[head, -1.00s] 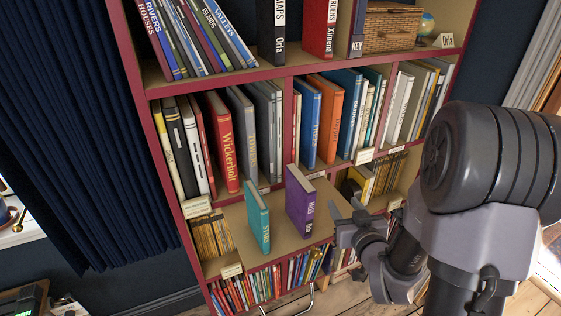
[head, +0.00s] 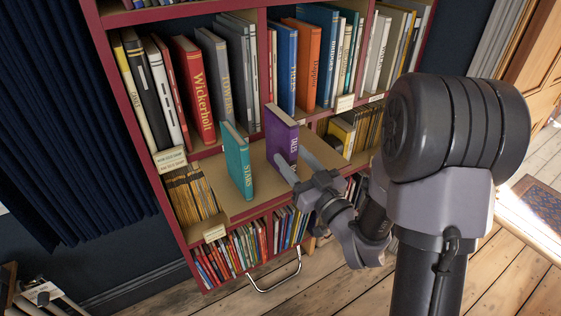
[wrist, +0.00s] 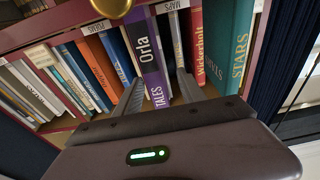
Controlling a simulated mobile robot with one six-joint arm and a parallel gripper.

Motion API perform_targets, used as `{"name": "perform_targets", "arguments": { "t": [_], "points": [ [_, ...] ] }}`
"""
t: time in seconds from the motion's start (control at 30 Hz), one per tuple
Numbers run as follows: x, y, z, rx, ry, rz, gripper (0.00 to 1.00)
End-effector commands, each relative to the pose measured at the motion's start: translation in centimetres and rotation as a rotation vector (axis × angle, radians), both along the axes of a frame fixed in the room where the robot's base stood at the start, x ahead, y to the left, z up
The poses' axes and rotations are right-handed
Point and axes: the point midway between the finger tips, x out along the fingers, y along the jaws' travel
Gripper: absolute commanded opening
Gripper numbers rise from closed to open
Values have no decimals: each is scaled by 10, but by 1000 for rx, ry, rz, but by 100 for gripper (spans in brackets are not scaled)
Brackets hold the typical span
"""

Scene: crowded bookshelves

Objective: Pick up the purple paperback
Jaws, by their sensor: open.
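The purple paperback (head: 281,138) stands upright on a pulled-out wooden shelf board, its spine toward the front. In the wrist view the purple paperback (wrist: 148,62) shows "Orla" and "TALES" on its spine, between the two fingers. My gripper (head: 296,167) is open, with its fingers at the lower part of the book, one toward each side. In the wrist view my gripper (wrist: 157,88) has both fingers spread, reaching toward the book. I cannot tell whether either finger touches it.
A teal book (head: 237,160) stands upright to the left on the same board (head: 240,207). A red book (head: 192,90) and other books fill the shelf above. Thin booklets (head: 188,192) sit left of the board. Small books (head: 245,246) line the shelf below, above a metal handle (head: 277,278).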

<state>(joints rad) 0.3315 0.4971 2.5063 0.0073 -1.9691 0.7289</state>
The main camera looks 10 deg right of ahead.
Motion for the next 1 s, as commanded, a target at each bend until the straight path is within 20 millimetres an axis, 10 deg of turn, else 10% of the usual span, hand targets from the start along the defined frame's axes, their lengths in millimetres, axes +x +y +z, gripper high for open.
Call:
{"name": "perform_targets", "arguments": {
  "t": [0.43,0.7,1.0],
  "points": [
    [65,14,11,-1,0,2,47],
    [73,16,12,0,2,-1,47],
    [72,16,12,-1,2,-1,0]
  ]
}}
